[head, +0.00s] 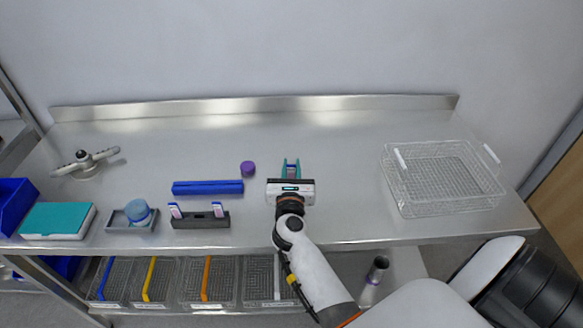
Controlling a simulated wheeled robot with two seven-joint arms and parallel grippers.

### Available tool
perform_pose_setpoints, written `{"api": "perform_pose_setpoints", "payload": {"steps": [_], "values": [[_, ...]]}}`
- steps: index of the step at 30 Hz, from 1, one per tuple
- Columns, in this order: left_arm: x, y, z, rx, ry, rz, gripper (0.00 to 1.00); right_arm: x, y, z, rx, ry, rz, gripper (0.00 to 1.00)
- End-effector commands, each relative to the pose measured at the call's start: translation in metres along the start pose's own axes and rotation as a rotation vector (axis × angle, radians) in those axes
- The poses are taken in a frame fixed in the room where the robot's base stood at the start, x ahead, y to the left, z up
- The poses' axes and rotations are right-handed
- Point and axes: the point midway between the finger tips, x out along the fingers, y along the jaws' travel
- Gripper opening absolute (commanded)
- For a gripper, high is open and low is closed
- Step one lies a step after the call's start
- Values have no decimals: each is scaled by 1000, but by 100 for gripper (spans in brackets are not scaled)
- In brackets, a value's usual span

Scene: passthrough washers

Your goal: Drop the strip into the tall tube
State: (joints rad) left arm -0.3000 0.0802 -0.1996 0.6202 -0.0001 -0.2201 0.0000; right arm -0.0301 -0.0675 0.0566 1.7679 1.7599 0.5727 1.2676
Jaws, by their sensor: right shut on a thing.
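My right gripper (292,165) reaches over the middle of the steel bench, its teal fingers pointing away from me. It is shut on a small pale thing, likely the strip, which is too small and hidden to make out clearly. A grey tube (375,272) with a dark open top and a pale purple band leans below the bench's front edge; it looks like the tall tube. My gripper is well above and left of it. A purple cap (248,169) lies on the bench just left of my gripper. My left gripper is not in view.
A dark rack (199,220) with two white-and-purple pieces, a blue bar (208,188), a small tray (118,222) with a blue round thing and a teal-lidded box (57,220) stand left. A wire basket (443,192) stands right. The bench's back is clear.

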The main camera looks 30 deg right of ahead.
Motion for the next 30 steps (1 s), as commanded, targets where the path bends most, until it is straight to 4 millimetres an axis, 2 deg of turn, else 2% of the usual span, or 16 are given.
{"api": "perform_pose_setpoints", "payload": {"steps": [12, 25, 26, 30], "values": [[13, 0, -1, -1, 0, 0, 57, 0, 0, 14, 1, 0, 0, 0], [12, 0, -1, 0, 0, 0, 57, 0, 0, 13, 1, 0, 0, 0], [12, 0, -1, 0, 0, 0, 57, 0, 0, 13, 1, 0, 0, 22], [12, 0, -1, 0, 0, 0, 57, 0, 0, 13, 0, 0, 0, 45]]}}
